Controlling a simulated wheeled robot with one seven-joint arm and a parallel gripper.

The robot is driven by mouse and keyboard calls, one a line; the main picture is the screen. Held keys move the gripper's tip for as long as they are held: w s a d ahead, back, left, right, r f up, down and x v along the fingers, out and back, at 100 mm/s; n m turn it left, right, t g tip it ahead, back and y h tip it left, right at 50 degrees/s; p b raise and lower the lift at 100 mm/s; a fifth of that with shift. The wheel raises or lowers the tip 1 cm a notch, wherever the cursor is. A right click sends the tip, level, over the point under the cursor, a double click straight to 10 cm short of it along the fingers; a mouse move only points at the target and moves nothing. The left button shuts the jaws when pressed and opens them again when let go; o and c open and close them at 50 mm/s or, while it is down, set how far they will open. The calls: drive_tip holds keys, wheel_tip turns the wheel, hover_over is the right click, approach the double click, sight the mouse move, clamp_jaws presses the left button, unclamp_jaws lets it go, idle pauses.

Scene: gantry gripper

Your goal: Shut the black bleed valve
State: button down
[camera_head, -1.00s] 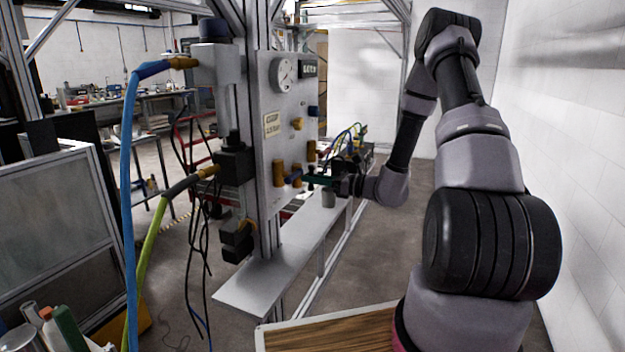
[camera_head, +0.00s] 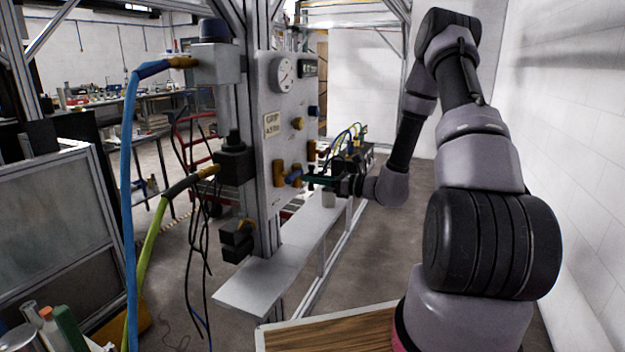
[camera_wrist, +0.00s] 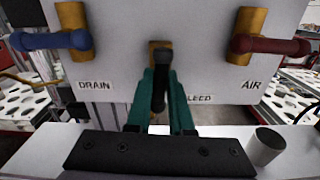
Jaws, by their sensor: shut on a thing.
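The black bleed valve handle (camera_wrist: 160,82) is in the middle of the wrist view, in front of its brass body (camera_wrist: 153,46). The handle stands upright in that picture. My gripper (camera_wrist: 163,88) has green fingers, one on each side of the handle, and is shut on it. In the head view my gripper (camera_head: 314,181) is at the lower part of the panel (camera_head: 285,125), and the black handle cannot be made out there. The fingers and handle partly cover the bleed label (camera_wrist: 197,98).
The blue drain handle (camera_wrist: 50,40) is left of the bleed valve, and the red air handle (camera_wrist: 270,45) is right; both lie crosswise. A grey cup (camera_wrist: 265,146) stands on the shelf (camera_head: 258,285) below. A gauge (camera_head: 285,74) sits higher on the panel.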

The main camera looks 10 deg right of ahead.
drive_tip(key=c, duration=0.6)
unclamp_jaws()
drive_tip(key=shift+w+d, duration=0.1)
drive_tip(key=v, duration=1)
drive_tip(key=shift+s+d, duration=0.25)
drive_tip(key=shift+d, duration=0.05)
